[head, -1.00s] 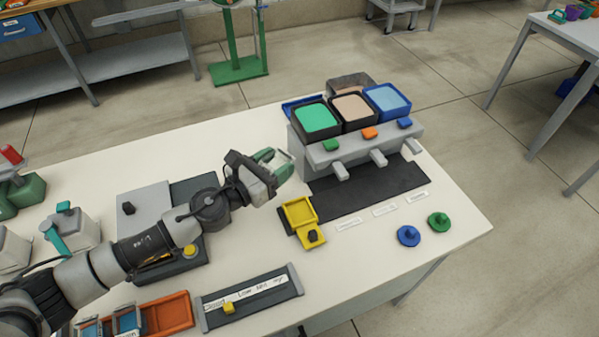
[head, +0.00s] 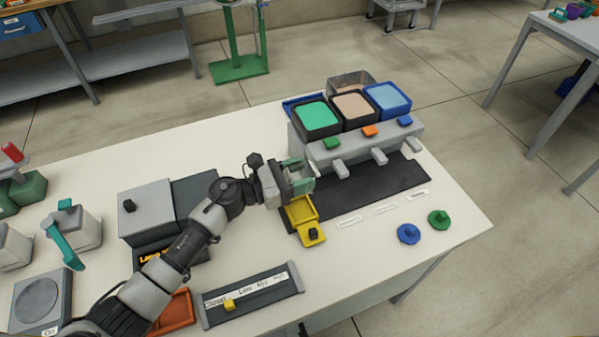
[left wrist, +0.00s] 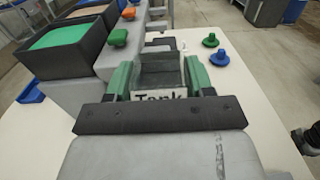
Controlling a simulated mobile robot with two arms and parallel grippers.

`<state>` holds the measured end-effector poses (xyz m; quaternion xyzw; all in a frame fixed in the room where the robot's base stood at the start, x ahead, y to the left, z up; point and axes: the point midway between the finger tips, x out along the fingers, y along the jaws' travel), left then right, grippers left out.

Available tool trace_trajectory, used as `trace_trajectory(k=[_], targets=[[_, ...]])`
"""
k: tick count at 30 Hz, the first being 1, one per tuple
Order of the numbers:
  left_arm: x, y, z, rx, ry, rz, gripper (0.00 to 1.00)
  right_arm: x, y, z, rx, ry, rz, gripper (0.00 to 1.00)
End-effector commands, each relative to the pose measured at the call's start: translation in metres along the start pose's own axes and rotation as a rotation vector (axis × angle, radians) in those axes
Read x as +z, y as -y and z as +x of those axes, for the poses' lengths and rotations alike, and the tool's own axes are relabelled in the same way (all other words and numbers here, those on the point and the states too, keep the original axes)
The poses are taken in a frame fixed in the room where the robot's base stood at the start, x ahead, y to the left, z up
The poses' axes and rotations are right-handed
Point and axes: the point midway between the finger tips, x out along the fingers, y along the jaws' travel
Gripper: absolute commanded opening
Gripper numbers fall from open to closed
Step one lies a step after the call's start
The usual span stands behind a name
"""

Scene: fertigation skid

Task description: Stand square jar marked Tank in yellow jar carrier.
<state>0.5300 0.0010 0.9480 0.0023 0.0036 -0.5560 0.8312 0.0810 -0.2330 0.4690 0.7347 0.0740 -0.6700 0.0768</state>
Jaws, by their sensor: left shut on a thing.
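The square jar marked Tank (left wrist: 160,76) is grey and see-through, with a white label at its near side in the left wrist view. My left gripper (left wrist: 159,78) is shut on it, one green finger at each side. In the head view my left gripper (head: 299,175) is just above and behind the yellow jar carrier (head: 301,211), near its far end. The jar is small and partly hidden by the fingers there. I cannot tell whether it touches the carrier. The carrier does not show in the left wrist view.
A grey dispenser (head: 350,150) with green, tan and blue bins and levers stands just behind the gripper. A black mat (head: 375,188) lies before it. Blue (head: 409,234) and green (head: 438,218) knobbed discs lie right. A slider panel (head: 252,295) is at the front.

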Motion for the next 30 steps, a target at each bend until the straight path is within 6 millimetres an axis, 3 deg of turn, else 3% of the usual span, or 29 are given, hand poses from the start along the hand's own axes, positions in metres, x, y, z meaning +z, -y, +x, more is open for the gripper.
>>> trace_trajectory(k=[24,30], targets=[[-0.082,0.000,0.001,0.001,0.000,0.000,0.00,0.006,-0.003,0.061,0.004,0.000,-0.003,0.43],[-0.090,0.000,0.001,0.001,0.001,0.000,0.00,0.007,-0.002,0.072,0.004,0.000,-0.003,0.43]])
